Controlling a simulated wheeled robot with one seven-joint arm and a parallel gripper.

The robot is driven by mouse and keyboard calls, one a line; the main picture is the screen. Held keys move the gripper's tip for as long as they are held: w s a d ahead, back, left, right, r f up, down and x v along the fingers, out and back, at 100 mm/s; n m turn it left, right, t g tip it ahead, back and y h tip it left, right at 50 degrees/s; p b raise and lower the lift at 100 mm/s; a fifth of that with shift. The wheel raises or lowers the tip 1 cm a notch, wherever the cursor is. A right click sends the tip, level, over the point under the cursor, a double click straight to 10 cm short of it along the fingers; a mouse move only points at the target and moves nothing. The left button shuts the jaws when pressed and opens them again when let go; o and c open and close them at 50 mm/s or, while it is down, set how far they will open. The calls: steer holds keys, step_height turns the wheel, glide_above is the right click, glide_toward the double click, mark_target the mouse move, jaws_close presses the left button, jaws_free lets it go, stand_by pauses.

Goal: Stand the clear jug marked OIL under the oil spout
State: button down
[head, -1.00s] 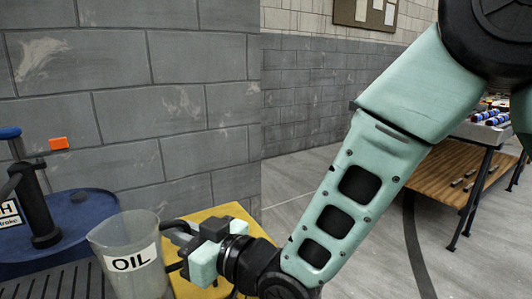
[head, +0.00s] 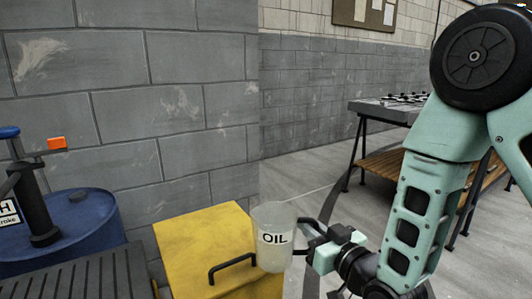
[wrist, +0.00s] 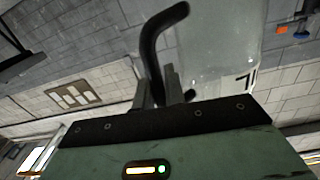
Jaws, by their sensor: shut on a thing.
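The clear jug marked OIL (head: 272,240) is in the middle of the head view, roughly upright, in front of the yellow cabinet's right side. My gripper (head: 311,231) is shut on its dark handle, to the jug's right. In the wrist view the jug (wrist: 215,45) is a pale see-through wall, and its curved handle (wrist: 152,48) passes between my fingers (wrist: 160,88). A black hand pump (head: 35,205) with a blue top stands on a blue drum (head: 95,218) at the left. I cannot make out its spout opening.
A black ribbed grate (head: 100,275) lies in front of the drum. The yellow cabinet (head: 205,235) with a black handle stands between grate and jug. A small orange block (head: 57,143) shows by the pump. A bench (head: 385,110) stands at the back right; open floor lies before it.

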steer(key=w+d+f+m+t+h, duration=0.1)
steer(key=w+d+f+m+h, duration=0.15)
steer(key=d, duration=0.55)
steer(key=w+d+f+m+t+h, duration=0.15)
steer(key=w+d+h, duration=0.25)
steer(key=d, duration=0.4)
steer(key=w+d+f+m+h, duration=0.2)
steer(key=w+d+f+h, duration=0.1)
steer(key=d, duration=0.4)
step_height(320, 180, up, 20)
steer(key=p, duration=1.9)
steer(key=s+d+f+n+y, duration=0.1)
steer(key=s+f, duration=0.3)
steer(key=f, duration=0.3)
steer(key=s+d+f+y, duration=0.1)
steer(key=s+f, duration=0.3)
steer(key=f, duration=0.4)
steer(key=s+a+f+m+h, duration=0.1)
steer(key=s+a+f, duration=0.1)
steer(key=s, duration=0.5)
steer(key=shift+s, duration=0.2)
steer(key=shift+d+h, duration=0.1)
steer(key=shift+h, duration=0.15)
